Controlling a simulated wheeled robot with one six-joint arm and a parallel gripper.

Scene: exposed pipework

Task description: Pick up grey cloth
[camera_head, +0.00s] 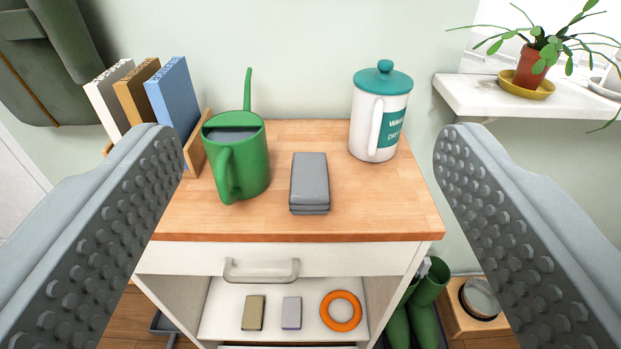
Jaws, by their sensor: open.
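The grey cloth (309,182) lies folded in a small rectangular stack on the wooden top of a cabinet (290,222), near the middle. My gripper (307,140) is open, with one studded grey finger at the left and one at the right of the view. The cloth shows between the two fingers, farther off, and neither finger touches it. Nothing is held between the fingers.
A green watering can (236,155) stands close left of the cloth. A white canister with a teal lid (379,112) stands behind right. A plant (534,60) sits on a shelf at right. Bare wood lies right of the cloth.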

